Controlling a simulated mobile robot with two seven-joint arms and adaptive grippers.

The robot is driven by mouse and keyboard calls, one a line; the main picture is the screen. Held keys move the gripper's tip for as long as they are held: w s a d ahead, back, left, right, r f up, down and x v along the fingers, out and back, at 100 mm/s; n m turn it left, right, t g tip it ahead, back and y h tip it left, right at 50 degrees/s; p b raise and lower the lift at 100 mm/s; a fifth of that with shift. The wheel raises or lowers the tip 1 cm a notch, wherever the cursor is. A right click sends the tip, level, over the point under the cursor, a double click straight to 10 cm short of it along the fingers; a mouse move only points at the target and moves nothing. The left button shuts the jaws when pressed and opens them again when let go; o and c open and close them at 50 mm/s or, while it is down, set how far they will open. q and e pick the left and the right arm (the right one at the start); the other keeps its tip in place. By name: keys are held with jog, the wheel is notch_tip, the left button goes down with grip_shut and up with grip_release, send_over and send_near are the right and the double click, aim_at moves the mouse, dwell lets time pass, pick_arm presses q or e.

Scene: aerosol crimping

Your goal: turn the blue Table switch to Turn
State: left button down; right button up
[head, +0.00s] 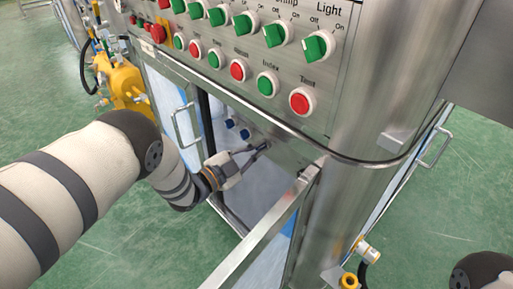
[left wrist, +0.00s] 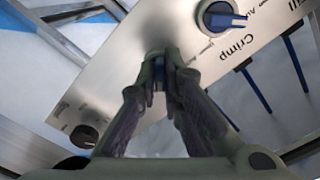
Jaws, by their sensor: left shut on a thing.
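My left gripper (head: 262,149) reaches in from the left to the small inner control panel below the main one. In the left wrist view the gripper (left wrist: 160,58) is shut on a small blue switch (left wrist: 158,61). The fingers cover most of this switch and its label, so its pointing direction cannot be told. A separate blue switch (left wrist: 222,17) by the word Crimp shows clear of the fingers. Two blue switches (head: 229,124) also show left of the gripper in the head view. My right gripper is not in view.
The main panel with green switches (head: 315,46) and red buttons (head: 302,101) overhangs the gripper. A steel frame bar (head: 262,232) slants in front of it. A black knob (left wrist: 84,136) sits on the inner panel. Door handles (head: 187,124) stick out at the left.

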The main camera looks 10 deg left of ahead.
pick_arm(q)
jog(key=shift+f+m, duration=0.1)
jog(key=shift+m, duration=0.2)
jog(key=c, duration=1.7)
grip_release()
jog(key=v, duration=1.2)
